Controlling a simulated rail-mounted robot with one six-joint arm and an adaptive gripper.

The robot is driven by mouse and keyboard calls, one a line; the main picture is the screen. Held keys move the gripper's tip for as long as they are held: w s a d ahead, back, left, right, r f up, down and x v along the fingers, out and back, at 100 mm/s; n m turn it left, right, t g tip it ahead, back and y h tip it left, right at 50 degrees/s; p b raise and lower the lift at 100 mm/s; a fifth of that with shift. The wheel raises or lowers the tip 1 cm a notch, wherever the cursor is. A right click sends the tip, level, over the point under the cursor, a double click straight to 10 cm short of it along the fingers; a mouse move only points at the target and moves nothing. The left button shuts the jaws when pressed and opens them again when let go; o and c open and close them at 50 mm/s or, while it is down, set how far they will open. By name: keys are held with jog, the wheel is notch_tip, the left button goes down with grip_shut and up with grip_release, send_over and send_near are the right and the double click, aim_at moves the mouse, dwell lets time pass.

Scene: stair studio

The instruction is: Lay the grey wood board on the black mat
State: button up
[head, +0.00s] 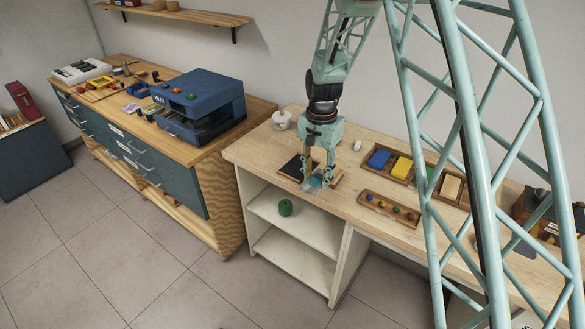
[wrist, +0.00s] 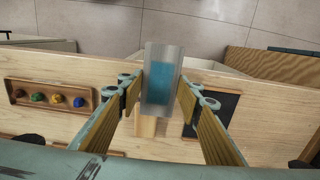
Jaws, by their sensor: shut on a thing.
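My gripper (wrist: 156,88) is shut on a pale grey, partly see-through-looking piece with a blue patch in its middle (wrist: 163,76). I cannot tell for sure that this is the grey wood board. In the head view my gripper (head: 317,181) holds this piece (head: 314,186) at the worktop's front edge; whether it touches the top is unclear. The black mat (head: 291,167) lies just behind and to the left of my fingers, partly hidden by them. In the wrist view the mat (wrist: 226,112) is right of the held piece. A light wood strip (wrist: 147,128) lies below the piece.
A tray with several coloured balls (head: 388,209) and a compartment tray of coloured blocks (head: 428,183) are on the right. A white pot (head: 281,120) stands at the back left. A blue machine (head: 198,105) is on the left bench. A green object (head: 286,207) is on the shelf below.

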send_over(299, 167)
jog(key=shift+s+d+f+p, duration=0.1)
jog(key=shift+s+f+p, duration=0.3)
jog(key=shift+f, duration=0.3)
dwell(0.4)
jog(key=shift+w, duration=0.2)
jog(key=shift+w+f, duration=0.1)
jog(key=shift+f, duration=1.7)
jog(key=shift+f, duration=0.15)
jog(key=o, duration=0.8)
jog(key=shift+o, duration=0.2)
